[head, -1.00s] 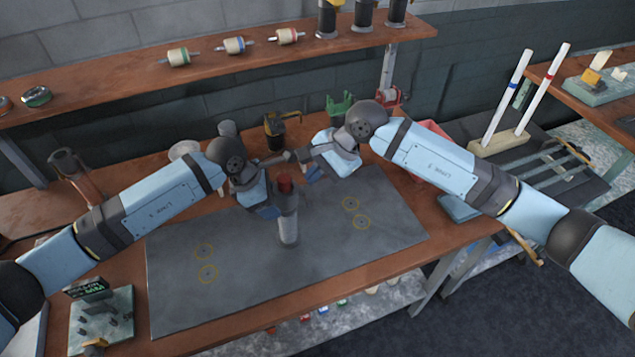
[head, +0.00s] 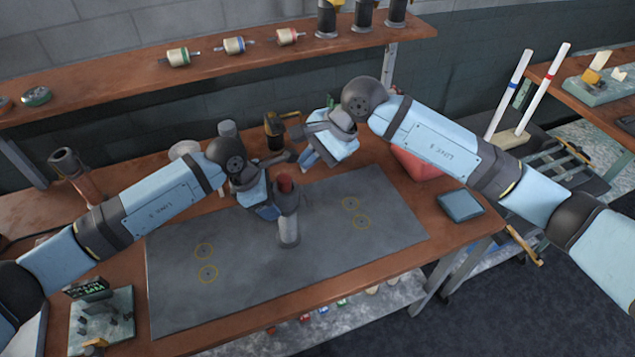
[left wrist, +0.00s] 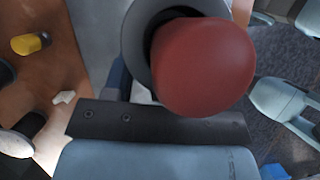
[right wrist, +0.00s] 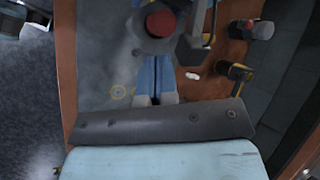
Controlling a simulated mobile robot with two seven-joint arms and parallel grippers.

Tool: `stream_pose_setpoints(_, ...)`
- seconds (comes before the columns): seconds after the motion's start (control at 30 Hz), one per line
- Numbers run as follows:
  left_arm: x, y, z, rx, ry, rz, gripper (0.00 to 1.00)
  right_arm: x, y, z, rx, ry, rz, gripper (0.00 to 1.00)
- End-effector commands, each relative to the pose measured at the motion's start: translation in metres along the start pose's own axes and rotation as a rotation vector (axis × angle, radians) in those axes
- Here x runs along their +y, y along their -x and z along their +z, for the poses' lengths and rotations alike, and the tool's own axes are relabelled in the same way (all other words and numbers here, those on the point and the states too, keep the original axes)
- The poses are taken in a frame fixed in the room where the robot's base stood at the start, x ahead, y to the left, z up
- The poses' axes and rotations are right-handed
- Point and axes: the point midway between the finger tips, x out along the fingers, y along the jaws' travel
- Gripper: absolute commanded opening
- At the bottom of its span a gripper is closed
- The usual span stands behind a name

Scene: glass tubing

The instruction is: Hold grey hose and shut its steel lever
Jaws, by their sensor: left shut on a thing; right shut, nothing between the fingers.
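The grey hose (head: 288,232) stands upright on the dark mat (head: 330,262), with a round red top (head: 285,184). My left gripper (head: 284,205) is shut on the hose near its upper end. The red top fills much of the left wrist view (left wrist: 203,66). My right gripper (head: 308,161) is shut and empty, above the back part of the mat, right of the hose and apart from it. Its closed blue fingers show in the right wrist view (right wrist: 155,75), below the red top (right wrist: 160,22). I cannot make out the steel lever for certain.
Behind the hose stands a black and yellow device (head: 274,126). A red bin (head: 415,163) and a blue pad (head: 460,206) lie at right. A small green board (head: 101,318) is at front left. The front of the mat is clear.

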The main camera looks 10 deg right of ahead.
Motion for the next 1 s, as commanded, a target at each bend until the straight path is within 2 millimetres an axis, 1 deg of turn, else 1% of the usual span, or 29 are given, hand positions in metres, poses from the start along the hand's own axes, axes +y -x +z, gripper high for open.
stream_pose_setpoints(0.1,-0.001,-0.002,-0.002,0.003,0.001,-0.003,0.17,-0.003,0.004,0.003,0.0,0.001,0.0,0.0)
stream_pose_setpoints(0.4,-0.001,-0.002,-0.001,0.003,0.001,-0.003,0.17,-0.002,0.004,0.003,0.0,0.0,0.001,0.0)
stream_pose_setpoints(0.43,-0.001,-0.002,-0.001,0.003,0.001,-0.003,0.57,-0.002,0.004,0.003,0.0,0.0,0.001,0.0)
stream_pose_setpoints(0.53,-0.001,-0.002,-0.001,0.002,0.001,-0.002,0.8,-0.002,0.004,0.003,0.0,0.0,0.001,0.0)
stream_pose_setpoints(0.57,-0.001,-0.002,-0.001,0.002,0.001,-0.002,0.82,-0.002,0.004,0.003,0.0,0.0,0.001,0.0)
stream_pose_setpoints(0.87,0.0,0.002,0.0,0.001,0.0,0.0,0.82,-0.003,0.004,0.003,0.0,0.0,0.001,0.0)
stream_pose_setpoints(0.97,0.001,0.012,-0.001,0.0,0.0,0.002,0.82,-0.003,0.004,0.003,0.0,0.0,0.001,0.0)
stream_pose_setpoints(1.0,0.001,0.019,0.0,0.0,0.0,0.003,0.82,-0.003,0.004,0.003,0.0,0.0,0.001,0.0)
